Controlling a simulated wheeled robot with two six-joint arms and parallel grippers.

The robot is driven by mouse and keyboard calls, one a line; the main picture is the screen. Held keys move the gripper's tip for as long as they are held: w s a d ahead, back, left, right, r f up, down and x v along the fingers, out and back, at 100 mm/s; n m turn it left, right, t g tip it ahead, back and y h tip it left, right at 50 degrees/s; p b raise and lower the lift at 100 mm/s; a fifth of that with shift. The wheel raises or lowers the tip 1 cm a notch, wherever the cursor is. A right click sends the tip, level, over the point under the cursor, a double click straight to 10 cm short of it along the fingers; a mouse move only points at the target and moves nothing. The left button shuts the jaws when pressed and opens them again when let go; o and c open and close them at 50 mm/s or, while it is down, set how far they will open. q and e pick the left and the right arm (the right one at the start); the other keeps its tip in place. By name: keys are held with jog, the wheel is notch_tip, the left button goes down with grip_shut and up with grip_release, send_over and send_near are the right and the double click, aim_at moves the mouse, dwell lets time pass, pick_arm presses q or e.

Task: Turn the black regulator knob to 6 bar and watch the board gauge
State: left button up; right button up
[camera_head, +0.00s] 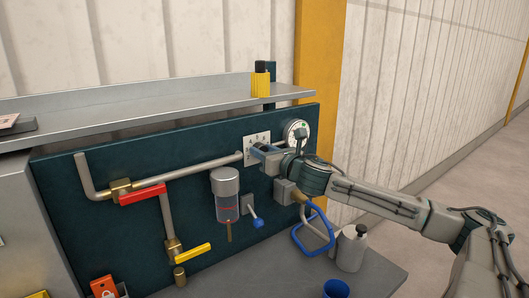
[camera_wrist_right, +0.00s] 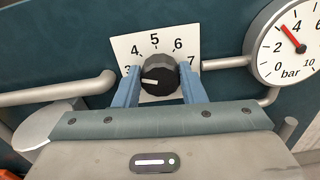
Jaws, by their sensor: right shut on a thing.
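The black regulator knob (camera_wrist_right: 159,75) sits on a white scale plate (camera_wrist_right: 122,46), numbered from 3 to 7. Its white mark points left, toward the 3. My right gripper (camera_wrist_right: 160,80) is shut on the knob, one blue finger on each side. In the head view my right gripper (camera_head: 265,153) reaches the scale plate (camera_head: 250,138) from the right and mostly hides the knob. The board gauge (camera_wrist_right: 302,47) is marked in bar; its red needle points between 2 and 4. It also shows in the head view (camera_head: 293,126), partly covered by my wrist. My left gripper is out of view.
The dark board carries pipes, a red-handled valve (camera_head: 142,196), a yellow lever (camera_head: 193,253) and a filter bowl (camera_head: 226,205). A blue hose loop (camera_head: 297,240) hangs under my wrist. A white bottle (camera_head: 351,248) and a blue cup (camera_head: 336,289) stand below.

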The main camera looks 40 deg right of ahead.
jog(key=m, duration=0.3)
jog(key=shift+d+m, duration=0.1)
jog(key=shift+m, duration=0.2)
jog(key=m+b, duration=0.1)
jog(key=m, duration=0.2)
jog(key=shift+d+m, duration=0.1)
jog(key=shift+m, duration=0.2)
jog(key=m+b, duration=0.2)
jog(key=m, duration=0.1)
jog(key=shift+f+m, duration=0.1)
jog(key=shift+m, duration=0.3)
jog(key=shift+f+m+b, duration=0.15)
jog(key=shift+m+b, duration=2.7)
jog(key=shift+m, duration=2.65)
